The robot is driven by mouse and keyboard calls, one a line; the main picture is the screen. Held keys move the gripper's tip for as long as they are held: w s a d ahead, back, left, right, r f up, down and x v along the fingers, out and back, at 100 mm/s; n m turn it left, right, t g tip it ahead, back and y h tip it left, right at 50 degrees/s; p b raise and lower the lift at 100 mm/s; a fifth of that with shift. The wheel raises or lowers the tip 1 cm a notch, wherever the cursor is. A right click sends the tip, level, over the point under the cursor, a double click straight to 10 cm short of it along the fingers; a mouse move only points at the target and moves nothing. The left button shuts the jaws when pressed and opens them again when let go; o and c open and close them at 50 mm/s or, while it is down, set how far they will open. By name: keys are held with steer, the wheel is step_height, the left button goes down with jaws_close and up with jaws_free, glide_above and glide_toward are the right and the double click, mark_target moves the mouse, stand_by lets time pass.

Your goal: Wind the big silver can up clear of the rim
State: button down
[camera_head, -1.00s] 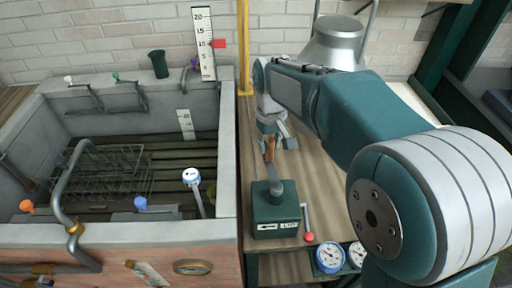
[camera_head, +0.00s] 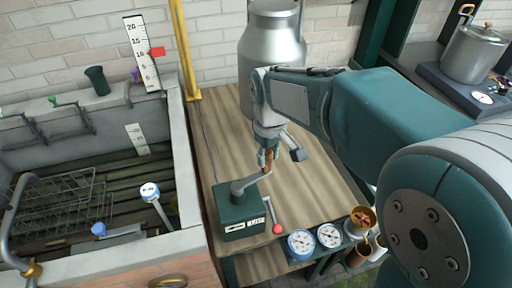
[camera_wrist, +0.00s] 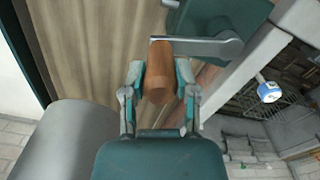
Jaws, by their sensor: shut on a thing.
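The big silver can (camera_head: 270,50) is at the back of the wooden bench, right of the yellow post, with its lower part behind my arm. I cannot tell whether it hangs or stands. A smooth grey surface (camera_wrist: 65,140), probably the can, shows in the wrist view. The green winch box (camera_head: 240,208) sits on the bench beside the trough wall. Its grey crank arm (camera_head: 250,183) slants up to the right, to a brown wooden handle. My gripper (camera_head: 270,155) is shut on this handle (camera_wrist: 159,75), with one finger on each side in the wrist view.
The stone trough (camera_head: 185,165) with a wire rack lies left. A red-knobbed lever (camera_head: 277,229) stands by the winch, near dials (camera_head: 301,243) on the bench's front edge. A gauge board (camera_head: 142,50) with a red marker is on the wall. A lidded pot (camera_head: 474,52) stands far right.

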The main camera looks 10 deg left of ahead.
mark_target(268, 152)
steer(key=shift+c, duration=1.5)
jaws_free()
steer(key=shift+d, duration=0.1)
steer(key=shift+r, duration=0.35)
step_height(268, 152, up, 11)
steer(key=s+d+r+m+t, duration=0.1)
steer(key=s+d+m, duration=0.1)
steer(key=d, duration=0.5)
steer(key=s+d+m+t, duration=0.1)
steer(key=s+d+m, duration=0.2)
steer(key=d, duration=0.4)
steer(key=s+d+f+m+t, duration=0.3)
steer(key=s+d+f+m, duration=0.2)
steer(key=s+d, duration=0.5)
steer(key=shift+d+f+m+t, duration=0.2)
steer(key=shift+f+m+t, duration=0.1)
